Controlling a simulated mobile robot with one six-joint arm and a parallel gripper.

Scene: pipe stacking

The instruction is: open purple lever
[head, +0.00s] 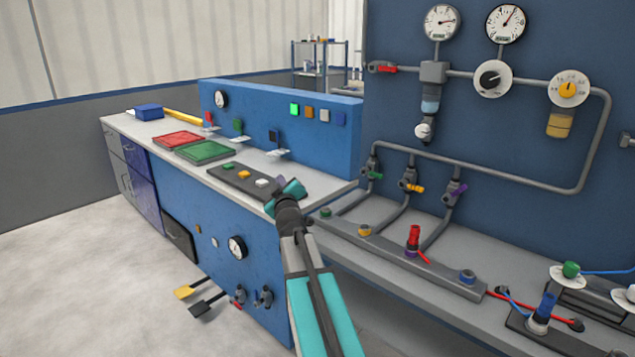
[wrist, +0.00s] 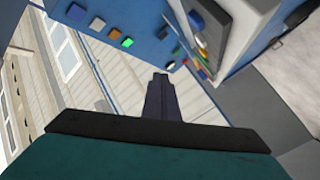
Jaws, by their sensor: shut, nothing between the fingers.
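The purple lever (head: 456,191) sits on the rightmost of three small valves below the horizontal pipe on the blue wall panel at right, in the head view. It points up and to the right. My gripper (head: 291,187) is in front of the bench edge, well to the left of the purple lever and apart from it. In the wrist view my gripper (wrist: 161,84) shows as dark fingers, shut and empty. The purple lever is not visible in the wrist view.
A green lever (head: 375,175) and a yellow lever (head: 413,188) are on the valves left of the purple one. A red upright fitting (head: 413,237) stands on the rail below. The blue control bench (head: 228,226) is beside my arm. Grey floor is clear at left.

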